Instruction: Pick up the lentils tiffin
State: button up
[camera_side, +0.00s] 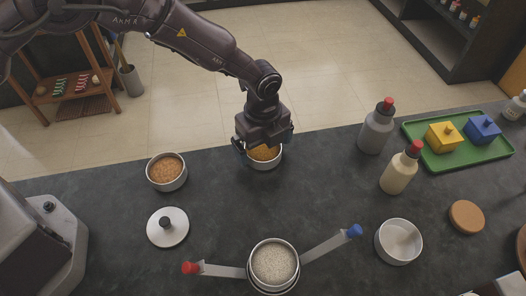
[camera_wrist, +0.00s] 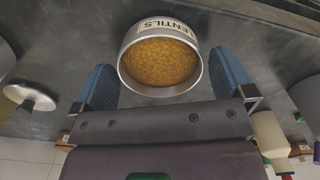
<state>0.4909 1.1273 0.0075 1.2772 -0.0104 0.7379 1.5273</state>
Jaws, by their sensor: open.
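The lentils tiffin (camera_wrist: 160,60) is a round steel canister with orange-brown contents and a label reading LENTILS on its side. In the side view the lentils tiffin (camera_side: 268,162) stands at the far edge of the dark counter, partly hidden by my gripper (camera_side: 265,148). My gripper is open, right above and around it. In the wrist view the blue finger pads of my gripper (camera_wrist: 167,85) lie to the left and right of the tiffin, with a gap on each side. I cannot tell how far the fingertips reach down its wall.
A canister with orange-brown contents (camera_side: 167,171) stands to the left, a lid (camera_side: 168,227) before it. A rice-like filled canister (camera_side: 274,263) with two side arms is in front. An empty canister (camera_side: 399,241), two bottles (camera_side: 376,130) and a green tray (camera_side: 460,152) stand right. Mid-counter is clear.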

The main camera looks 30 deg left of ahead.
jog(key=shift+f, duration=0.55)
jog(key=c, duration=0.9)
jog(key=shift+r, duration=0.1)
